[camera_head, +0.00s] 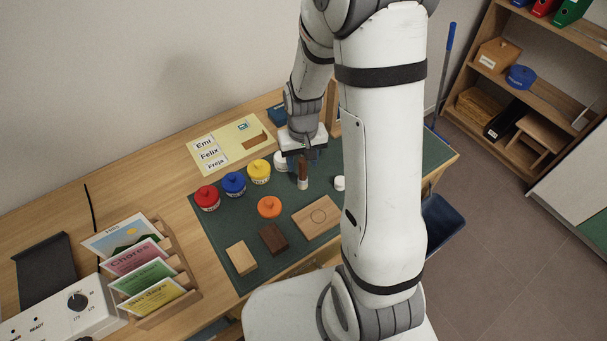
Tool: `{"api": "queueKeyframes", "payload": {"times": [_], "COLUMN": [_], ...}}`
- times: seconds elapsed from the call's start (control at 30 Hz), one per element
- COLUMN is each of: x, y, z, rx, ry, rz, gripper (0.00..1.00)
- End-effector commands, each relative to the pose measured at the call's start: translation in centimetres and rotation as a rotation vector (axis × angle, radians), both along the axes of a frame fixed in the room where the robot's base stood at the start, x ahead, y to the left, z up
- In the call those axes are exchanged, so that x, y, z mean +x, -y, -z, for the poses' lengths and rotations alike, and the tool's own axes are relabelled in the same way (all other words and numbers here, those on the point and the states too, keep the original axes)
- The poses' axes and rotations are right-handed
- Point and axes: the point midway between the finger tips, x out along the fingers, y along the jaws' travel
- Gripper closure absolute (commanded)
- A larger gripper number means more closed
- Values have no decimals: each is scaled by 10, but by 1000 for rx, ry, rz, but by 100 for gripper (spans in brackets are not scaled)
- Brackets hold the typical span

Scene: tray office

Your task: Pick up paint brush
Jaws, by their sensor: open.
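My gripper (297,159) hangs over the back part of the green mat (225,242), its fingers pointing down; it is open. A slim upright thing (302,174) with a brown upper part and a pale lower part stands just below and in front of it. It may be the paint brush, but it is too small to be sure. I cannot tell whether the fingers are around it or behind it. My arm hides part of the mat to the right.
Red (207,198), blue (234,184) and yellow (259,171) jars stand left of my gripper, a white jar (281,161) close beside it. An orange jar (269,207), wooden blocks (241,258) and a board (317,217) lie in front. A card rack (165,275) stands at left.

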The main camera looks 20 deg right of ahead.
Motion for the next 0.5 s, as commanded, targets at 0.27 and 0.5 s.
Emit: {"api": "queueKeyframes", "payload": {"times": [0.27, 0.5], "x": [-1, -1], "y": [0, 0], "z": [27, 28], "rx": [0, 0], "ry": [-1, 1], "rz": [-1, -1], "gripper": [53, 55]}}
